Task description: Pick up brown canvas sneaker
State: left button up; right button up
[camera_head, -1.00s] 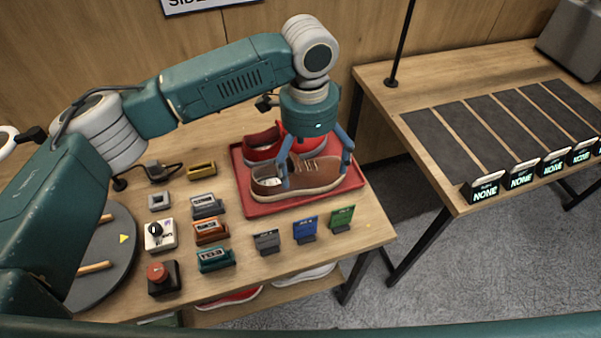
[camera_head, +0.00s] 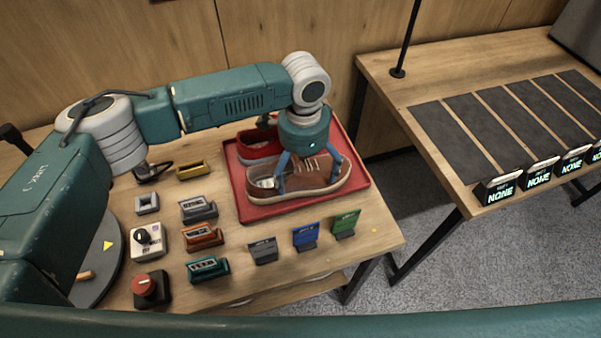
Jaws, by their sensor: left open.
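The brown canvas sneaker (camera_head: 322,181) lies in the front part of a red tray (camera_head: 292,209) on the wooden table, its pale sole down. My left gripper (camera_head: 306,184) comes down over the sneaker from above. Its two fingers are spread, one near the heel side and one near the toe side; whether they touch the sneaker I cannot tell. A red sneaker (camera_head: 257,146) lies behind it in the tray, partly hidden by the gripper. My right gripper is not in view.
In front of the tray stand grey (camera_head: 263,251), blue (camera_head: 306,236) and green (camera_head: 345,223) cards. Several small devices and a red-knobbed box (camera_head: 151,289) are at left. A second table (camera_head: 440,82) with dark mats stands at right, across a gap.

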aim_at(302, 178)
pick_arm(q)
notch_tip(302, 178, down, 2)
jog(key=shift+f, duration=0.5)
jog(key=shift+c, duration=0.5)
jog(key=shift+a, duration=0.1)
jog(key=c, duration=1.3)
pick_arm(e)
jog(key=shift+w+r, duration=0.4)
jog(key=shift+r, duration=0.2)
